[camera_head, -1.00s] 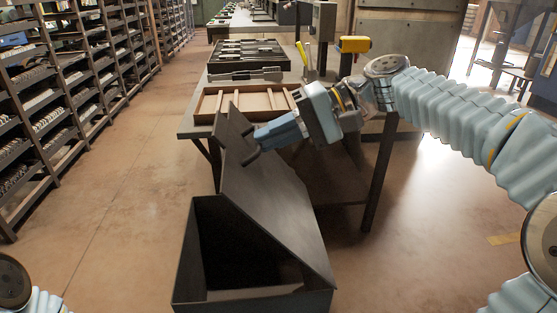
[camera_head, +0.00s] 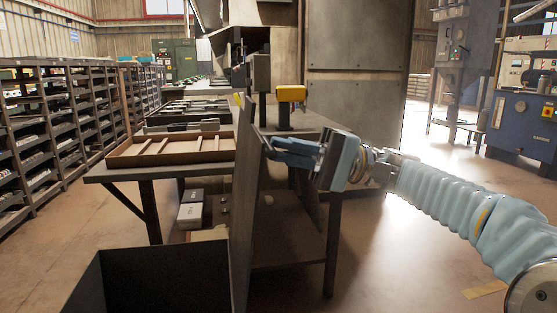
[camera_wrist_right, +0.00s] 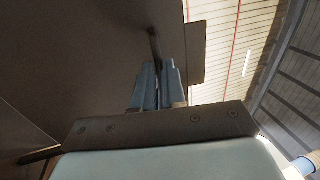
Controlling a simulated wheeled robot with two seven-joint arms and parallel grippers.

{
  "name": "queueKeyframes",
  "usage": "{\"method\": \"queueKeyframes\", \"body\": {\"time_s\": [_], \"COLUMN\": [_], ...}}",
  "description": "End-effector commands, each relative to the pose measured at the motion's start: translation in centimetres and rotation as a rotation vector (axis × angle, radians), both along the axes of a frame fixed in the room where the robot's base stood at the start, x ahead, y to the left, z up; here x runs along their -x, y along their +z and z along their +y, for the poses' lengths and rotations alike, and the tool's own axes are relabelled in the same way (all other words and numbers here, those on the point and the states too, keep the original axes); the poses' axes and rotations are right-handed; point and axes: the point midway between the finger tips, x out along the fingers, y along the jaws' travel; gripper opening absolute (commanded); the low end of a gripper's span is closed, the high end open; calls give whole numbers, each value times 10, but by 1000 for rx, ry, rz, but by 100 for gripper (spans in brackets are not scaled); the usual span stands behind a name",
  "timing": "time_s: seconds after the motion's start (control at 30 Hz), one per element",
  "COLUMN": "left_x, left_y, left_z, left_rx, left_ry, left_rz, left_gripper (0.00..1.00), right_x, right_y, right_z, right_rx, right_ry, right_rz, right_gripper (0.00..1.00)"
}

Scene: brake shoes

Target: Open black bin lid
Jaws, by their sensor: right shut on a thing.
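The black bin (camera_head: 92,285) stands on the floor at the bottom of the head view, its mouth open and its inside dark. Its lid (camera_head: 243,200) stands nearly upright along the bin's right side, seen almost edge-on. My right gripper (camera_head: 272,148) is at the lid's right face near the top, shut on the lid's handle. In the right wrist view the lid (camera_wrist_right: 80,55) fills the left, and the thin dark handle (camera_wrist_right: 153,40) runs down between the closed fingers (camera_wrist_right: 158,82). My left gripper is not in view.
A work table (camera_head: 108,172) stands behind the bin, with a wooden divided tray (camera_head: 128,156) on it. White boxes (camera_head: 190,212) lie below the table. Shelving (camera_head: 60,130) lines the left side. The floor to the right is clear.

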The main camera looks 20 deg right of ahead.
Motion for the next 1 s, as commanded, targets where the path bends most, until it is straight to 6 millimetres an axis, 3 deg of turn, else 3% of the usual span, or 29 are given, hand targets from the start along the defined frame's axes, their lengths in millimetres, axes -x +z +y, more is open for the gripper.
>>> {"method": "queueKeyframes", "body": {"time_s": [0.6,0.63,0.77,1.0], "left_x": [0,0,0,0], "left_y": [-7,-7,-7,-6], "left_z": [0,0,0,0], "left_rx": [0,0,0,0], "left_ry": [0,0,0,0], "left_rz": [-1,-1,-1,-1], "left_gripper": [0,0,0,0], "right_x": [0,0,0,0], "right_y": [-11,-11,-11,-8], "right_z": [-1,-1,-1,-2], "right_rx": [11,11,10,8], "right_ry": [9,9,8,5], "right_rz": [10,10,9,6], "right_gripper": [0,13,33,36]}}
